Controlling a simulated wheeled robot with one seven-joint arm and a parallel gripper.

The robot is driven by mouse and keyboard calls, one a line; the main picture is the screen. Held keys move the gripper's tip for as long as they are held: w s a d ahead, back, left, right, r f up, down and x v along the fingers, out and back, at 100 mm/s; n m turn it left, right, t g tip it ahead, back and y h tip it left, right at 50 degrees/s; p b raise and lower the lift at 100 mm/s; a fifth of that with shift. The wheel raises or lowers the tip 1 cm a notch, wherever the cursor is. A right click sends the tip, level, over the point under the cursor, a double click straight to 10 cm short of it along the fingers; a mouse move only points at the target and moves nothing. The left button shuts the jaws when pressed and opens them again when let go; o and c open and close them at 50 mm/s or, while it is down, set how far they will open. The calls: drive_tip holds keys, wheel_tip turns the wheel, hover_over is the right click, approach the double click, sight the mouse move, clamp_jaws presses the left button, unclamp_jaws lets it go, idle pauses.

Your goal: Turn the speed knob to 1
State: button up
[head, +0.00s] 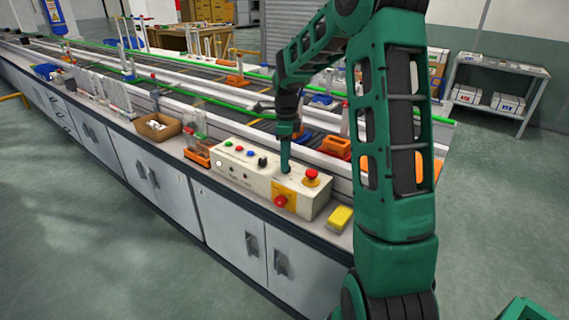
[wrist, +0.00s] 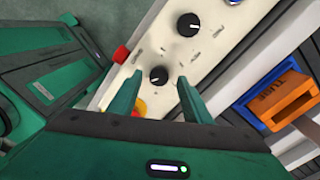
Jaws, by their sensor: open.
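The beige control box (head: 232,178) stands on the counter, and its panel (wrist: 168,48) fills the middle of the wrist view. Two black round knobs with white pointer lines show there: a nearer knob (wrist: 159,75) and a farther knob (wrist: 188,24). The printing around them is too small to read, so I cannot tell which is the speed knob. My gripper (wrist: 160,94) is open, with its fingers to either side of the nearer knob in the picture. I cannot tell whether they touch it. In the head view my gripper (head: 285,168) points down at the box, and one black knob (head: 262,161) shows left of it.
A red mushroom button (head: 312,175) and a red knob on a yellow plate (head: 280,201) are close by on the box. A yellow block (head: 340,218) lies to its right. An orange bin (wrist: 275,98) stands beside the box.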

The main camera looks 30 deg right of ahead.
drive_tip(key=shift+f, duration=0.95)
drive_tip(key=c, duration=1.1)
drive_tip(key=shift+o, duration=0.2)
